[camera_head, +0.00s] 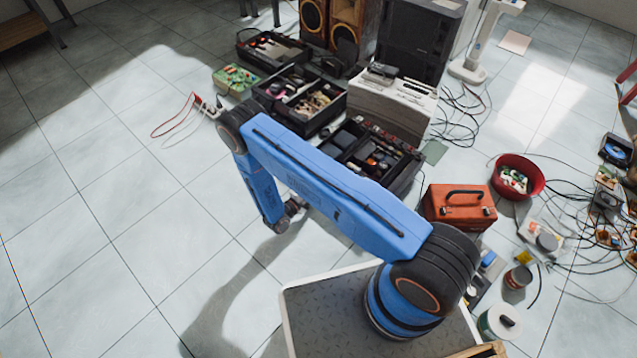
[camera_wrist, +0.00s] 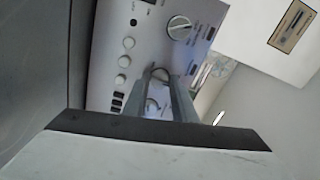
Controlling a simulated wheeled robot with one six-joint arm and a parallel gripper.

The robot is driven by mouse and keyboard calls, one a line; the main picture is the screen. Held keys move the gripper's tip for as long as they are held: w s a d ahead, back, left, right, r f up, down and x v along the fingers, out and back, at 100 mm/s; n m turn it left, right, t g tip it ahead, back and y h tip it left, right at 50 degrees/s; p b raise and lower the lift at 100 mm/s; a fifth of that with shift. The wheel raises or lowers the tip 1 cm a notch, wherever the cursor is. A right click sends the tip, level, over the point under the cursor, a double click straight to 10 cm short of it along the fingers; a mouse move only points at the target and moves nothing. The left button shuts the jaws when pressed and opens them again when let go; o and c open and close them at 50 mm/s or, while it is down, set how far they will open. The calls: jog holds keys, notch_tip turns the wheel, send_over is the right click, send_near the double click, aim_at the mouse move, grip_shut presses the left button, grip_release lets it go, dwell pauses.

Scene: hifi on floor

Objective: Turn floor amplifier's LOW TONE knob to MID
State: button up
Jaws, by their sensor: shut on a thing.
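In the wrist view a silver front panel (camera_wrist: 108,62) with several knobs and switches fills the left and middle, seen tilted. My gripper (camera_wrist: 166,85) reaches to this panel, its grey fingers closed around a small round knob (camera_wrist: 154,103), which they partly hide. I cannot read this knob's label or pointer. A larger silver knob (camera_wrist: 179,28) with a dark pointer line sits above, clear of the fingers. In the head view my wrist hangs low at the centre, and the fingertips cannot be made out. A cream-coloured box (camera_head: 390,105) stands behind my arm; I cannot tell whether it bears this panel.
Open black cases (camera_head: 335,112) of parts stand behind my arm. An orange toolbox (camera_head: 459,207), a red bowl (camera_head: 517,176) and tangled cables lie to the right. The tiled floor at left is mostly clear. A pale surface (camera_wrist: 270,40) lies right of the panel.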

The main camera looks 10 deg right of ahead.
dwell(0.4)
jog(key=o, duration=1)
jog(key=shift+a, duration=0.1)
jog(key=shift+o, duration=0.2)
jog(key=v, duration=1.7)
jog(key=shift+s+a, duration=0.15)
jog(key=shift+a, duration=0.05)
